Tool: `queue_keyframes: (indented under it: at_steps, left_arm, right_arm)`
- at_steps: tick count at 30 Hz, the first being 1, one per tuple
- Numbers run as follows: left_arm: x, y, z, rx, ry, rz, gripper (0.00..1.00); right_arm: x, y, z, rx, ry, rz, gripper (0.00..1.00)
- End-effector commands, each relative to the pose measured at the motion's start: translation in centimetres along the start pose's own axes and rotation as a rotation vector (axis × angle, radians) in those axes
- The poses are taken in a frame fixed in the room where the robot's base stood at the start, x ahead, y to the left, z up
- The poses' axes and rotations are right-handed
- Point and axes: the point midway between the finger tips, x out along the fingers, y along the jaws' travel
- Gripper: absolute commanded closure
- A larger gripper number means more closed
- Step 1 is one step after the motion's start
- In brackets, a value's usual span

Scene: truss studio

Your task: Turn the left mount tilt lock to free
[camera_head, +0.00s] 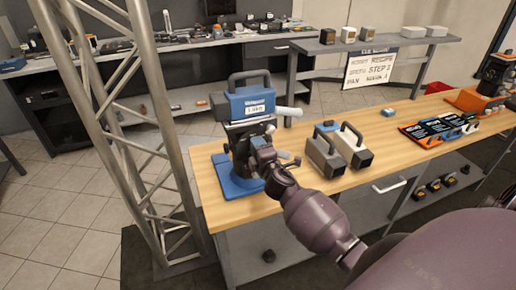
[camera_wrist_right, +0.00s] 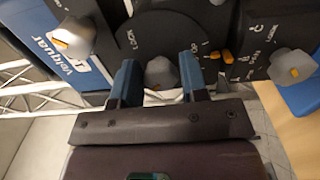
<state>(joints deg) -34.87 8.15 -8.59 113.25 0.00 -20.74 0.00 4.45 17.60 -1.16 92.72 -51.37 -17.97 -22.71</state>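The left mount (camera_head: 243,150) is a dark upright head on a blue base plate at the left end of the wooden table. It carries a blue camera (camera_head: 250,103). My right gripper (camera_head: 264,143) is at its front side. In the right wrist view, a grey knob (camera_wrist_right: 161,73) on a dark dial marked LOCK sits between the fingertips of the right gripper (camera_wrist_right: 160,70). The fingers are apart on either side of it; I see no clear grip. Its pointer is not clear, and I cannot read which lock it is. My left gripper is not in view.
Other grey knobs with orange marks flank it, at left (camera_wrist_right: 73,40) and right (camera_wrist_right: 291,66). A metal truss (camera_head: 120,110) stands left of the table. The table's middle front is clear.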

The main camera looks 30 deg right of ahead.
Motion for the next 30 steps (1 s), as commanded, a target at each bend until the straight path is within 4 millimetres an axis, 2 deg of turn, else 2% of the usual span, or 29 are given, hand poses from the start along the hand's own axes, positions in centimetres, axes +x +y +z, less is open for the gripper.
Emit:
queue_keyframes:
  at_steps: [1, 3, 4, 14, 19, 30]
  left_arm:
    - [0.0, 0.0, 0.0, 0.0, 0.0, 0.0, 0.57]
    - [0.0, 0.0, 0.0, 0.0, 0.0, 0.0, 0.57]
    - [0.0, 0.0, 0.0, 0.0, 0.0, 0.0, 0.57]
    - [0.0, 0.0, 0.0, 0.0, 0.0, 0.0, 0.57]
    - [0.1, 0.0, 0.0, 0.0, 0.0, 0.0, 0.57]
    - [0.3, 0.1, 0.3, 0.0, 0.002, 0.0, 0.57]
  right_arm:
    - [0.0, 0.0, 0.0, 0.0, 0.0, 0.0, 0.52]
    - [0.0, 0.0, 0.0, 0.0, 0.0, 0.0, 0.41]
    - [0.0, 0.0, 0.0, 0.0, 0.0, 0.0, 0.4]
    - [-0.4, 0.0, 0.0, 0.001, -0.001, 0.0, 0.4]
    - [-2.4, -0.1, 0.1, 0.001, -0.001, -0.001, 0.4]
    - [-8.7, -0.1, 0.0, 0.001, -0.001, -0.001, 0.4]
